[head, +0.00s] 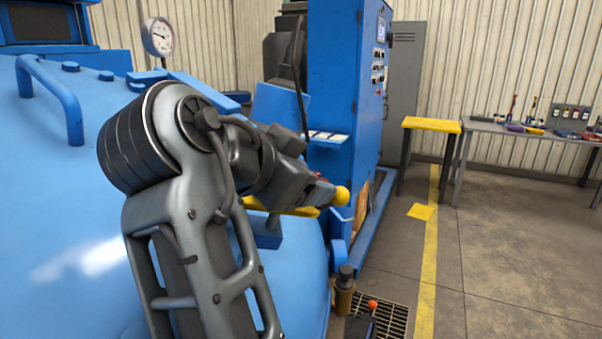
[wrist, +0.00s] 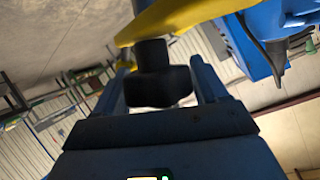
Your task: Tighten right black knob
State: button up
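In the wrist view, a black knob (wrist: 158,82) with a narrower black neck sits between the two fingers of my gripper (wrist: 160,88). A yellow bar (wrist: 180,22) crosses just beyond it. The fingers stand apart, one on each side of the knob, with no clear gap; I cannot tell if they press on it. In the head view, my gripper (head: 312,192) is beside the blue furnace's right side, at a yellow handle part (head: 300,211) with a yellow ball end (head: 341,196). The knob is hidden there behind my wrist and gripper.
The large blue furnace body (head: 70,220) fills the left, with a gauge (head: 158,37) on top. A blue control cabinet (head: 345,90) stands behind my gripper. A lever with an orange knob (head: 372,305) stands low by a floor grate. The floor at right is clear before a workbench (head: 520,130).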

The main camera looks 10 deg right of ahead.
jog(key=shift+o, duration=0.5)
jog(key=shift+s, duration=0.1)
jog(key=b+v, duration=0.1)
jog(key=v, duration=0.6)
jog(key=shift+s+a+r+b, duration=0.2)
jog(key=shift+a+b, duration=0.05)
jog(key=shift+b, duration=0.15)
jog(key=shift+d, duration=0.1)
